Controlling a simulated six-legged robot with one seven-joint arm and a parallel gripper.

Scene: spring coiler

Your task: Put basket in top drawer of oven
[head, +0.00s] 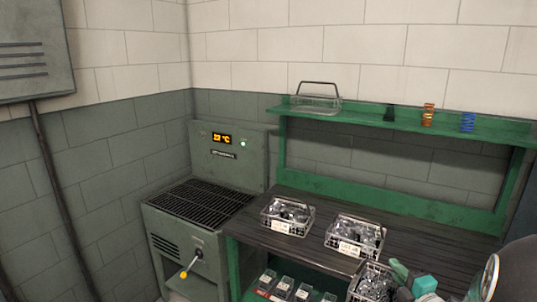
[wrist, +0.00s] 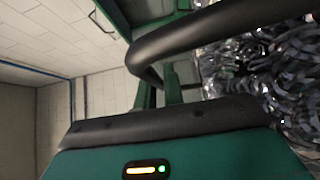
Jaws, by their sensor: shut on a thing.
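A wire basket (head: 372,283) full of shiny metal pieces is at the bottom of the head view, partly cut off. My gripper (head: 399,271), green and teal, is at its right side. In the wrist view the basket's thick dark handle (wrist: 190,38) crosses close in front of the gripper (wrist: 165,125), with the metal pieces (wrist: 262,75) behind it. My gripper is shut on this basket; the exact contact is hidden. The grey-green oven (head: 170,228) stands at the left, with a dark grate on top and a yellow-tipped lever (head: 183,274). I cannot make out an open drawer.
Two more filled baskets (head: 288,216) (head: 354,236) stand on the dark bench (head: 420,215). An empty basket (head: 315,103) and coloured springs (head: 428,115) sit on the green shelf. The oven's grate (head: 199,203) is clear.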

